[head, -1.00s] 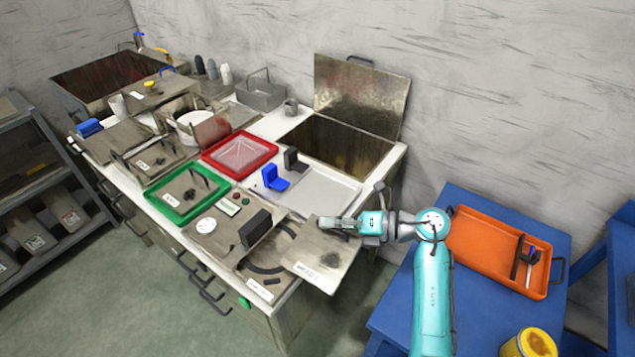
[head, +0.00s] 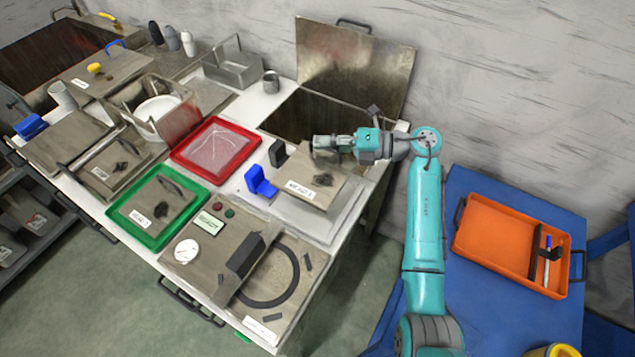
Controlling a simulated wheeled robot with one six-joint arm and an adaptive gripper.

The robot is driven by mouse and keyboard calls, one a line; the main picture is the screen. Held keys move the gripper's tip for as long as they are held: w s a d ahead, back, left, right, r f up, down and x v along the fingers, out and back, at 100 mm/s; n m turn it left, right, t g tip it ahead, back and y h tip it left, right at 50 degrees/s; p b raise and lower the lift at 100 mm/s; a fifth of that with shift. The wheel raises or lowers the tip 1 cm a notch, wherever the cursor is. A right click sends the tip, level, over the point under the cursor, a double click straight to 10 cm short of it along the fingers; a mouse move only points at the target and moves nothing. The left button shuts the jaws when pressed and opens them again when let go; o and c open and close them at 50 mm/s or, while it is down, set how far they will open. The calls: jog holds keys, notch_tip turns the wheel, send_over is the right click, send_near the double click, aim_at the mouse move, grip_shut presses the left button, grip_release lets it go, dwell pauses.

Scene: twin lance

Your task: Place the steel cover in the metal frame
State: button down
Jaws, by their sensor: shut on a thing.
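My gripper (head: 322,145) is shut on a flat square steel cover (head: 322,187) with a white label on its near edge. I see its top with a dark patch, partly hidden by the gripper. The cover is over a pale metal frame (head: 298,224), shaped like a shallow tray, and hides much of it. Whether the cover touches the frame or hangs above it I cannot tell. A blue bracket (head: 262,183) and a black block (head: 277,153) stand at the frame's left side.
A raised metal lid (head: 354,70) stands behind a dark open bin. A red tray (head: 216,150) and a green tray (head: 158,205) lie left. A plate with a dark ring (head: 286,310) is in front. An orange tray (head: 503,246) is on the blue table at right.

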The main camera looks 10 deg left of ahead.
aim_at(325, 168)
notch_tip(325, 168, down, 9)
jog(key=shift+r, duration=0.1)
jog(key=c, duration=1.2)
grip_release()
jog(key=shift+c, duration=0.2)
jog(key=d, duration=0.7)
jog(key=d+r, duration=0.1)
jog(key=d, duration=0.3)
jog(key=shift+w, duration=0.15)
jog(key=shift+d+r, duration=0.15)
jog(key=shift+d, duration=0.35)
